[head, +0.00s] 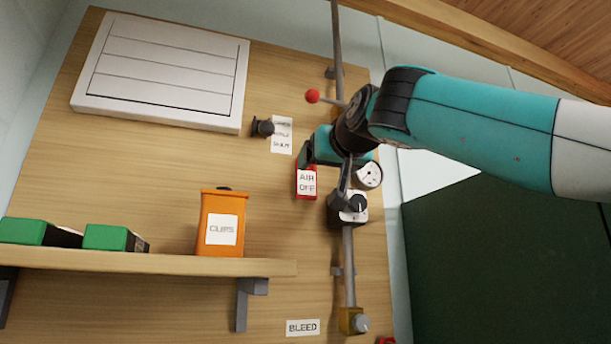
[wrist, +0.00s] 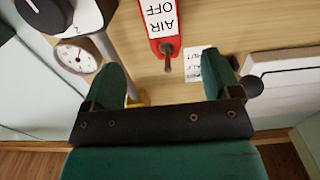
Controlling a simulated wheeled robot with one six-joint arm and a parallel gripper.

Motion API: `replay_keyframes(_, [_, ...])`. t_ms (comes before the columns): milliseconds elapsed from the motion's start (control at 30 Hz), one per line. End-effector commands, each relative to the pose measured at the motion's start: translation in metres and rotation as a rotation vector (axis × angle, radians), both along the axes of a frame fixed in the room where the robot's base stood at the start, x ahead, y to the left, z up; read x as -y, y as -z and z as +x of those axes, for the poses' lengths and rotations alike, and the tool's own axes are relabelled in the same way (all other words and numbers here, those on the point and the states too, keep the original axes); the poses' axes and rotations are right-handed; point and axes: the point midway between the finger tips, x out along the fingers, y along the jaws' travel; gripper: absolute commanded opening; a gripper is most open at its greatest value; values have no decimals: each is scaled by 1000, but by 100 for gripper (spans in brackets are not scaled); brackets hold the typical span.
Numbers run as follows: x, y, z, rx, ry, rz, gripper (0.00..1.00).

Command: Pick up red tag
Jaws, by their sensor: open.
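The red tag (head: 306,194) carries a white label reading AIR OFF and hangs on the wooden board. In the wrist view the tag (wrist: 156,45) appears upside down, with a small brown peg at its red end. My gripper (head: 326,172) is just above and to the right of the tag in the head view. In the wrist view its two green fingers (wrist: 165,68) are spread wide, with the peg in the gap between them in the picture. The fingers hold nothing, and the tag lies beyond them. I cannot tell the exact distance to it.
A pressure gauge (head: 369,175) and a grey vertical pipe (head: 348,265) are close on the right. A black knob (head: 263,128) and a white label (head: 281,135) are up left. An orange CLIPS bin (head: 222,205) and green boxes stand on a shelf (head: 150,262) below left.

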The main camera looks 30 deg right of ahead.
Motion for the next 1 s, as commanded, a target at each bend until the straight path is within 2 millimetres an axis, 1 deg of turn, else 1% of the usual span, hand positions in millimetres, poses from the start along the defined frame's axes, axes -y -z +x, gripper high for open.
replay_keyframes(33, [4,-4,12,-4,6,-2,83])
replay_keyframes(100, [6,-3,25,-3,4,-1,83])
replay_keyframes(200, [7,-3,39,-1,1,-1,83])
replay_keyframes(367, [8,-2,49,1,-3,0,83])
replay_keyframes(433, [9,-4,55,-1,-2,0,83])
replay_keyframes(600, [13,-9,80,-1,-2,-1,83])
replay_keyframes(700, [15,-7,92,-1,-3,-1,83])
replay_keyframes(800, [16,-5,98,2,-3,-1,83])
replay_keyframes(1000, [16,-4,98,2,-4,0,83])
